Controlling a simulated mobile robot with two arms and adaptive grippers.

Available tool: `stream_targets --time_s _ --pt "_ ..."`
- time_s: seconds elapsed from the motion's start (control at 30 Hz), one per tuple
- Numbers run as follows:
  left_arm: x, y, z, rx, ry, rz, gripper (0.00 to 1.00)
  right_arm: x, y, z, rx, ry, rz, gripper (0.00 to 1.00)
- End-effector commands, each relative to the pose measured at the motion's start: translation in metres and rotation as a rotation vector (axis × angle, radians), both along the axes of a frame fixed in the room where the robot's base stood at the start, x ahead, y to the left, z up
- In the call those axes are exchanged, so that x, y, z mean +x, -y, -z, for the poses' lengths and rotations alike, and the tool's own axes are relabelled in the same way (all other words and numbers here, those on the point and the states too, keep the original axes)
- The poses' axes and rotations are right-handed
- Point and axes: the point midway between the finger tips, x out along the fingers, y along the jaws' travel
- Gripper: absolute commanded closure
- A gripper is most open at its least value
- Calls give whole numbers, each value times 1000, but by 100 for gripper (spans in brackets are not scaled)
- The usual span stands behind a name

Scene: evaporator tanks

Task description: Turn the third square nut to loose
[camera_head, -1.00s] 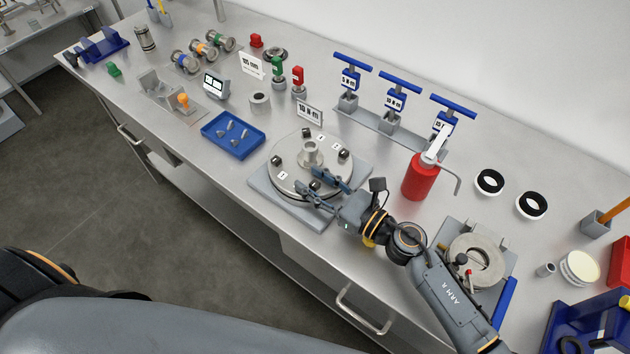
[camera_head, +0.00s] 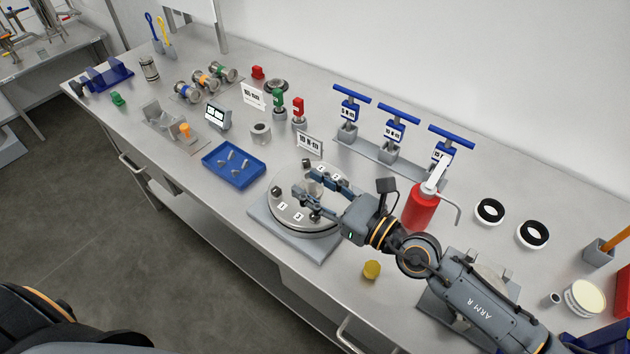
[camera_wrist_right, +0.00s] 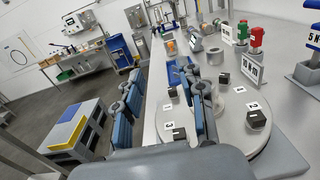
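The round grey flange plate (camera_head: 270,215) lies on a square base on the bench. It carries black square nuts and numbered white labels. In the right wrist view, one nut (camera_wrist_right: 179,134) sits beside the label "3" (camera_wrist_right: 169,125), close to the right-hand finger and apart from the other nuts. Another nut (camera_wrist_right: 256,119) and a further one (camera_wrist_right: 224,78) show farther right. My right gripper (camera_head: 305,181) is over the plate with its fingers spread and nothing between them. It hides the plate's middle and some nuts in the head view. My left gripper is out of view.
A red bottle (camera_head: 421,207) stands close to the right of my right gripper. A torque sign (camera_head: 309,144) and a blue tray (camera_head: 234,165) of small parts are behind and left of the plate. Blue T-handled tools (camera_head: 395,122) stand at the back. A yellow knob (camera_head: 372,270) lies nearer the front.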

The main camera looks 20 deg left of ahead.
Motion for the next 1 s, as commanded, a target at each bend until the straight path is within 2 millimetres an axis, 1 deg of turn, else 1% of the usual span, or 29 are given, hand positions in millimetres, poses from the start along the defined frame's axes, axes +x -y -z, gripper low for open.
stream_targets --time_s 0.1,0.3,1.0 --pt "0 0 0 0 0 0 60 0 0 -7 1 0 1 60" --pt "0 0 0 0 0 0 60 2 1 -12 -3 -2 8 60" --pt "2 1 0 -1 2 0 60 2 1 -12 -5 -4 9 60"
